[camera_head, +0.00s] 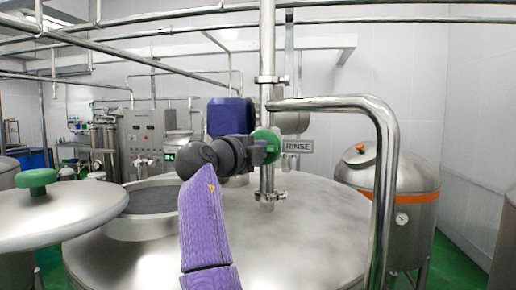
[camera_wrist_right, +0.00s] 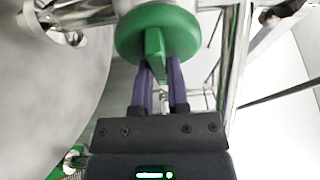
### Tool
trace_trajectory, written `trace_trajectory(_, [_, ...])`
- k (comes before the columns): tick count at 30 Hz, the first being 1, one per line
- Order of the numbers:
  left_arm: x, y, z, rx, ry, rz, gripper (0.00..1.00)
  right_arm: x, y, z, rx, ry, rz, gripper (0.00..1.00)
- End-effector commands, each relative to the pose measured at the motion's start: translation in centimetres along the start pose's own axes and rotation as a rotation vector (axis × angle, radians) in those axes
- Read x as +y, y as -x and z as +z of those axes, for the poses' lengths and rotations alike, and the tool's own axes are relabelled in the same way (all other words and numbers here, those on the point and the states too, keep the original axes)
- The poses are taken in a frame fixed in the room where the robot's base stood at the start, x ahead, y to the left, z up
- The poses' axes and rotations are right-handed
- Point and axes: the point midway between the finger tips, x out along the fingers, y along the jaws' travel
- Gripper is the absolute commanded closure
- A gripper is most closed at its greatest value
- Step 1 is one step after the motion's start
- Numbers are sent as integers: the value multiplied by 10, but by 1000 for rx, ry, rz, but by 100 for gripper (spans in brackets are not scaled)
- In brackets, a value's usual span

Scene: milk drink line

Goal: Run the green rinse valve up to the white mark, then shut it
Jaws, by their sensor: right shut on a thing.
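The green rinse valve (camera_head: 266,138) sits on a vertical steel pipe beside a grey RINSE sign (camera_head: 299,146). In the right wrist view the green valve (camera_wrist_right: 172,32) shows as a round disc with a raised fin-like handle (camera_wrist_right: 154,52). My right gripper (camera_wrist_right: 160,72) is shut on that handle, one purple finger on each side. In the head view my right gripper (camera_head: 257,151) is at the valve and partly hides it. I cannot make out a white mark in either view. My left gripper is not in view.
A large steel tank (camera_head: 310,215) lies below the valve, with an open round hatch (camera_head: 150,199). A lid with a green knob (camera_head: 36,178) is at the left. A thick bent pipe (camera_head: 386,170) stands right of the valve. A smaller tank with an orange band (camera_head: 412,198) is behind it.

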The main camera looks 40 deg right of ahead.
Motion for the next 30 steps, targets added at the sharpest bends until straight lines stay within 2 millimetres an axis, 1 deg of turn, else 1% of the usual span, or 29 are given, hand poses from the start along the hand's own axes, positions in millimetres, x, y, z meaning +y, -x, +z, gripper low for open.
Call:
trace_trajectory(13, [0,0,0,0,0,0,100,2,0,0,1,-11,8,100])
trace_trajectory(14, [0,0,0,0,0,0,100,2,0,0,1,-10,8,79])
trace_trajectory(15, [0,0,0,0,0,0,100,2,0,0,1,-10,8,70])
trace_trajectory(17, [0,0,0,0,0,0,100,1,0,0,0,-10,8,57])
trace_trajectory(18, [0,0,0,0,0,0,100,1,0,0,0,-10,7,49])
trace_trajectory(19, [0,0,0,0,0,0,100,1,0,0,0,-10,7,46])
trace_trajectory(27, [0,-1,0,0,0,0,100,1,1,0,-1,-10,5,46])
trace_trajectory(29, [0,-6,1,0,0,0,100,3,8,1,-2,-10,4,46])
trace_trajectory(30, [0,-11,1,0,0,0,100,4,16,1,-3,-11,5,46])
